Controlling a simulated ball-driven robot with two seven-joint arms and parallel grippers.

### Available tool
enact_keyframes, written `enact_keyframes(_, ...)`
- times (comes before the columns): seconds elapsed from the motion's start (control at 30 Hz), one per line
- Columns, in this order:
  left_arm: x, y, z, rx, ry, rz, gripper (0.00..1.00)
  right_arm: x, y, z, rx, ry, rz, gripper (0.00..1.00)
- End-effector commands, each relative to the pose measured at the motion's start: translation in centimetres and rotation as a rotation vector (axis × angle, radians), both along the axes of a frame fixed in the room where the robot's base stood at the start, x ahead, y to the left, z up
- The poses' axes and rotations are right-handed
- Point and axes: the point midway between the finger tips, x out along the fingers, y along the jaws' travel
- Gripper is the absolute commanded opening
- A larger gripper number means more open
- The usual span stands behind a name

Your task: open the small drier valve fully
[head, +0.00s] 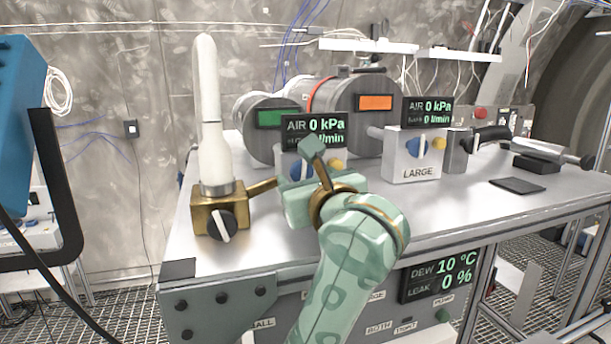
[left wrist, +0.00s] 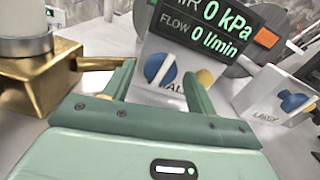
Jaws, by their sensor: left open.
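The small drier valve is a blue round knob with a white bar on a white box. In the head view the knob (head: 297,169) is partly hidden behind my left gripper (head: 300,172). In the left wrist view the knob (left wrist: 163,72) shows beyond and between the fingers, its white bar tilted to the upper right. My left gripper (left wrist: 160,90) is open and empty, its fingers apart on either side of the knob in that picture. I cannot tell how near the fingertips are to it. The display above (head: 314,130) reads 0 kPa; its flow reads 0 l/min. My right gripper is not in view.
A brass block (head: 219,211) with a black knob and white column stands left, its brass spout close to my left gripper. The box marked LARGE (head: 412,172) stands right with its own blue knob. A black-handled tool (head: 490,135) lies farther right. The front bench top is clear.

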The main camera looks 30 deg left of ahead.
Motion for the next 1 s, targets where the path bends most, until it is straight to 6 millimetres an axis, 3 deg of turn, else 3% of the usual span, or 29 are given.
enact_keyframes(0.1,0.0,0.0,0.0,0.0,0.0,0.0,0.57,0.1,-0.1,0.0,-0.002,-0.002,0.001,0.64)
enact_keyframes(0.27,0.0,0.0,0.0,0.001,-0.001,0.0,0.12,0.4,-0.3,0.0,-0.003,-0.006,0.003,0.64)
enact_keyframes(0.3,0.0,0.0,0.0,0.001,-0.001,0.0,0.12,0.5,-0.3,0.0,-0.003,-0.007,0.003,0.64)
enact_keyframes(0.43,0.0,0.0,-0.1,-0.006,-0.009,0.0,0.12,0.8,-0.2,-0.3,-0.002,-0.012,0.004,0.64)
enact_keyframes(0.63,0.0,0.0,-0.4,-0.074,-0.089,0.001,0.12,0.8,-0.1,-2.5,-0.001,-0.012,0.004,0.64)
enact_keyframes(0.9,0.1,0.0,0.0,-0.086,-0.1,0.001,0.12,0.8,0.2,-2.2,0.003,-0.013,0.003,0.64)
enact_keyframes(0.93,0.0,0.0,0.0,-0.086,-0.1,0.001,0.41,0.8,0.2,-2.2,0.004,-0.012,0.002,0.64)
enact_keyframes(1.0,0.0,0.0,0.0,-0.086,-0.1,0.001,0.57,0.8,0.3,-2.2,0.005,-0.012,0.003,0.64)
